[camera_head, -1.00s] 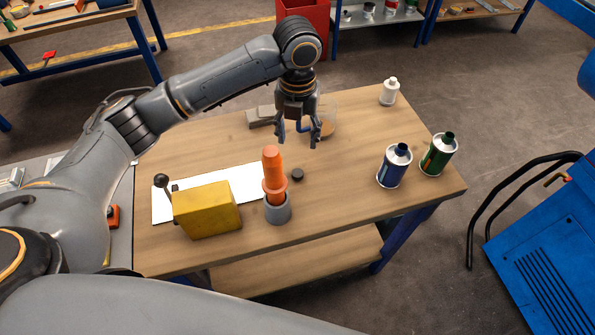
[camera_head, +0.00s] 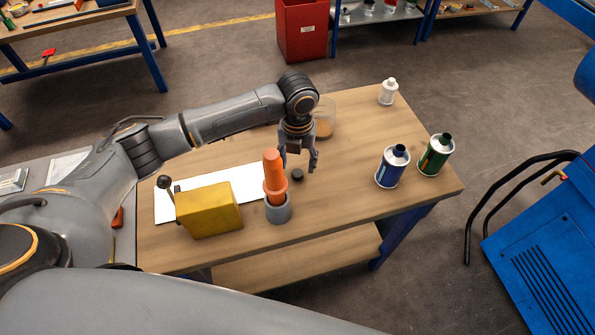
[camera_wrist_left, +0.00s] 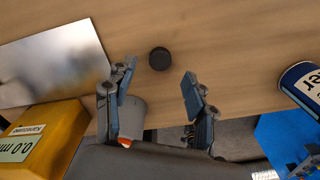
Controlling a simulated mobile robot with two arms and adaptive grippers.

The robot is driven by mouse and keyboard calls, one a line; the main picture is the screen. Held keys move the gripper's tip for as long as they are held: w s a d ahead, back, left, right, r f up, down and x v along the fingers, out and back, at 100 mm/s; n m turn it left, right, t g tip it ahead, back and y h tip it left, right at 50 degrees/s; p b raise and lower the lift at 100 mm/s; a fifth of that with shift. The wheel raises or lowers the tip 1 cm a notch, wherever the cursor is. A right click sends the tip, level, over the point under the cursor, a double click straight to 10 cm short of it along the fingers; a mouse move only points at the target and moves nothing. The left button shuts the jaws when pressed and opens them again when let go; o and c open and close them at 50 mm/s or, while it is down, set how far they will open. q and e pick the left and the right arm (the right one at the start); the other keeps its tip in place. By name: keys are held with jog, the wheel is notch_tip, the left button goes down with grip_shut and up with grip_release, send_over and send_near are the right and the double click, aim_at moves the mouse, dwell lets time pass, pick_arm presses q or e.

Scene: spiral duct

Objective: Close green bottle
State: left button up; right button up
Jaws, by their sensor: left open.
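The green bottle (camera_head: 435,157) stands upright near the right edge of the wooden table, with a dark neck or top; I cannot tell whether it is capped. A small round black cap (camera_head: 298,175) lies on the table near the middle, and it also shows in the left wrist view (camera_wrist_left: 159,59). My left gripper (camera_head: 299,163) points down just above the cap, open and empty. In the left wrist view its fingers (camera_wrist_left: 158,78) are spread, with the cap beyond and between their tips. My right gripper is not in view.
A blue bottle (camera_head: 391,168) stands left of the green one, and a small white bottle (camera_head: 388,92) is at the back. An orange tool in a grey holder (camera_head: 278,211) is close to the left gripper. A yellow box (camera_head: 208,211) and white sheet (camera_head: 238,183) lie left.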

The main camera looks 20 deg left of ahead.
aim_at(297, 172)
pick_arm(q)
jog(key=shift+f+p, duration=0.35)
jog(key=shift+f, duration=1.5)
jog(key=c, duration=0.8)
jog(key=shift+w+r, duration=0.1)
jog(key=shift+r, duration=0.05)
